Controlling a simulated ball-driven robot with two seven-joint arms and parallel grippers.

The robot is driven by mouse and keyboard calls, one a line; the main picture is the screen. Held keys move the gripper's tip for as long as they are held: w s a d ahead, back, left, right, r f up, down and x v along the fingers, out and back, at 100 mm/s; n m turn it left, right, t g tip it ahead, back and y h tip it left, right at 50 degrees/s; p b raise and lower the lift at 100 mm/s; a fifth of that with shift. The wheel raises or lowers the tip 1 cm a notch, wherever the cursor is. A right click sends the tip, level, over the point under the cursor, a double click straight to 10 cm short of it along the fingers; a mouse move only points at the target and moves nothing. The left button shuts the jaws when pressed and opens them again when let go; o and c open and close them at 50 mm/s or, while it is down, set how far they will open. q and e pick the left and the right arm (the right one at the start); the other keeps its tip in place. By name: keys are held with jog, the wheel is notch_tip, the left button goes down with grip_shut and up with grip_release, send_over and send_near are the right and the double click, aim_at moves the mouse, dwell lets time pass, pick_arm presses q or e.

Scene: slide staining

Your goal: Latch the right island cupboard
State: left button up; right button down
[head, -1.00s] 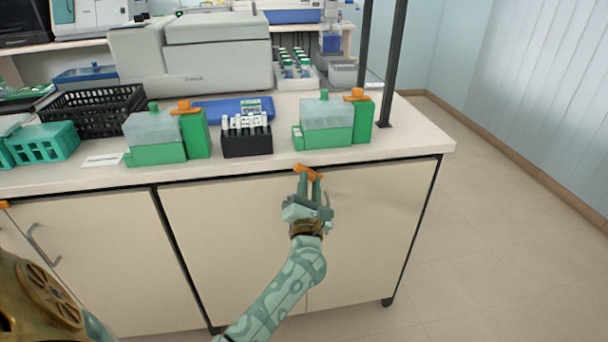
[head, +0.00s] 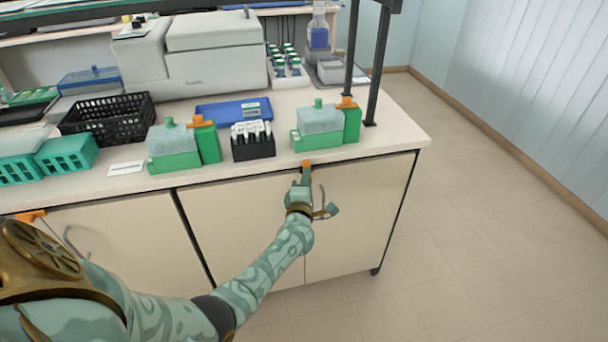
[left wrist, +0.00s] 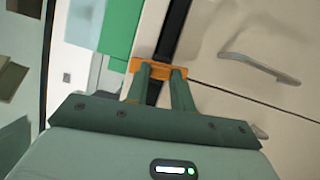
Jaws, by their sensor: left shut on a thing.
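The right island cupboard (head: 358,222) is a pair of closed cream doors under the counter. Its orange latch (head: 306,163) sits at the top, where the two doors meet below the counter edge. My left gripper (head: 305,174) is shut on this latch. In the left wrist view, the latch (left wrist: 143,68) lies between the fingertips and reaches across the dark gap between counter and doors. In the head view the fingers hide part of it. A metal door handle (left wrist: 258,68) is beside the gripper. My right gripper is not in view.
Another orange latch (head: 31,215) is on the cupboard to the left. Green staining boxes (head: 318,140) and a black rack of bottles (head: 253,148) stand on the counter (head: 400,143) near its front edge, above the gripper. The floor (head: 470,250) to the right is clear.

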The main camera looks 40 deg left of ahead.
pick_arm(q)
jog(key=shift+d+m+p, duration=0.1)
jog(key=shift+m+p, duration=0.5)
jog(key=shift+m, duration=0.1)
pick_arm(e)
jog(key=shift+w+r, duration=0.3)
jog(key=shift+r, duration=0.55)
pick_arm(q)
jog(key=o, duration=1)
jog(key=p+v, duration=0.1)
jog(key=v, duration=0.4)
jog(key=p+v, duration=0.2)
jog(key=v, duration=0.4)
jog(key=p+v, duration=0.1)
jog(key=v, duration=0.4)
jog(key=shift+s+d+r+p, duration=0.1)
jog(key=shift+s+r+p, duration=0.05)
jog(key=shift+r+p, duration=0.25)
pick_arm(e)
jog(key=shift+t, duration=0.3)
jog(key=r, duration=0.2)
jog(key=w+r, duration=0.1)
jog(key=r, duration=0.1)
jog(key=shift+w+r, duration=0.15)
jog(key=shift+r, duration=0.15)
